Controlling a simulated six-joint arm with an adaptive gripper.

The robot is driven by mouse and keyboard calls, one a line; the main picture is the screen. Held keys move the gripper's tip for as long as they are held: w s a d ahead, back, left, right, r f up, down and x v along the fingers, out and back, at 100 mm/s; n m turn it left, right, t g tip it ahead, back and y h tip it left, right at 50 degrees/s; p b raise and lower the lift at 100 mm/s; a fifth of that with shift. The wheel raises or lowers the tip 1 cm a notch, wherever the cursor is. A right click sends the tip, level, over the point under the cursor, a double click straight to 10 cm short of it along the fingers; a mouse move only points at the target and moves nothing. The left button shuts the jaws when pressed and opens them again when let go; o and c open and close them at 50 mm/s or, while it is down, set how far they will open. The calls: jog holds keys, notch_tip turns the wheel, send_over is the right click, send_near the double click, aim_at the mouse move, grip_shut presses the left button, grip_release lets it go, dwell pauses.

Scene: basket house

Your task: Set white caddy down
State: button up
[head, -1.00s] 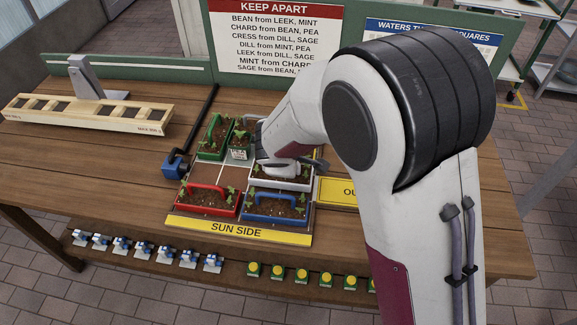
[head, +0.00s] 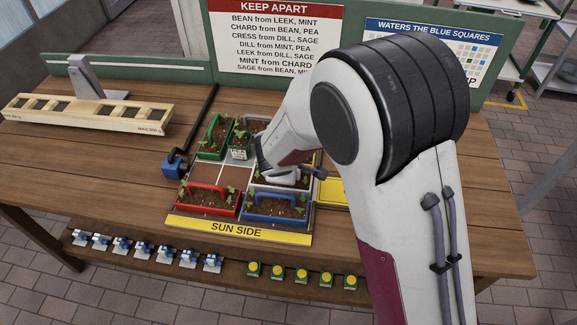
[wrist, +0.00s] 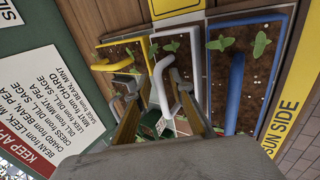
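The white caddy (head: 278,186) sits on the planting board, in the square behind the blue caddy (head: 268,208); my gripper (head: 291,172) hides much of it. It holds dark soil with seedlings. In the wrist view, its white handle (wrist: 158,84) stands between the two fingers of my gripper (wrist: 154,76), with a gap that looks wider than the handle. The gripper looks open around it; contact is hard to make out. The caddy's soil and rim (wrist: 178,48) show beyond, between the yellow-handled caddy (wrist: 122,52) and the blue one.
A red caddy (head: 208,200) stands front left and a green caddy (head: 212,139) back left. The yellow "SUN SIDE" strip (head: 236,229) edges the front. A yellow sign (head: 331,193) lies right, and a blue item (head: 175,166) left.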

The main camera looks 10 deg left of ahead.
jog(key=shift+r, duration=0.15)
dwell(0.3)
jog(key=shift+v, duration=0.8)
jog(key=v, duration=1)
jog(key=shift+r, duration=0.2)
jog(key=shift+s, duration=0.1)
jog(key=s+d+r+m+h, duration=0.1)
jog(key=s+d+r+m, duration=0.3)
jog(key=d, duration=0.5)
jog(key=s+d+r+m, duration=0.2)
jog(key=d+r+m, duration=0.35)
jog(key=d, duration=0.45)
jog(key=s+d+r+m, duration=0.1)
jog(key=s+d+m, duration=0.1)
jog(key=s, duration=0.3)
jog(key=s+d+r+m, duration=0.1)
jog(key=s+d+m, duration=0.1)
jog(key=s, duration=0.4)
jog(key=s+d+m+g+y, duration=0.1)
jog(key=s+d+m, duration=0.2)
jog(key=s+m, duration=0.1)
jog(key=shift+s+r, duration=0.4)
jog(key=shift+s, duration=0.35)
